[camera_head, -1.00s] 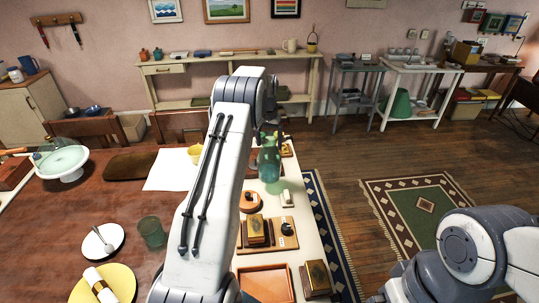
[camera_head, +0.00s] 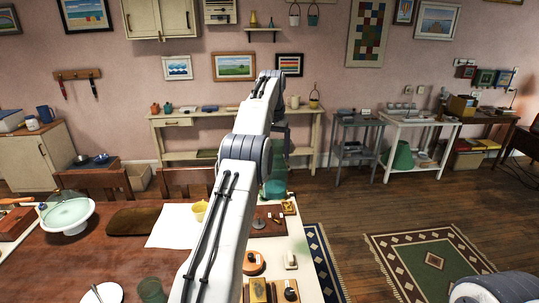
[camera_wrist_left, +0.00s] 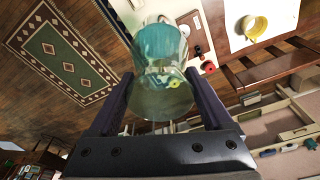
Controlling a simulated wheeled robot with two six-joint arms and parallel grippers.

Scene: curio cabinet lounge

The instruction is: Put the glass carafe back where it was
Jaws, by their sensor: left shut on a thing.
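The glass carafe (camera_head: 276,187) is clear with a blue-green tint in its lower part. In the head view it hangs upright near the table's far right corner, partly behind my left arm. My left gripper (camera_head: 279,122) is shut on its upper part. In the left wrist view the carafe (camera_wrist_left: 160,60) lies between the two dark fingers of my left gripper (camera_wrist_left: 160,103), its wider tinted end pointing away. My right gripper is out of view; only part of my right arm shows at the lower right of the head view.
Below the carafe, a dark board (camera_head: 263,222) with small pieces lies on the table's pale right strip. A yellow cup (camera_head: 199,210) stands on white paper. A glass-covered cake stand (camera_head: 68,215) is at left. A long cream side table (camera_head: 190,157) stands behind, with open floor to the right.

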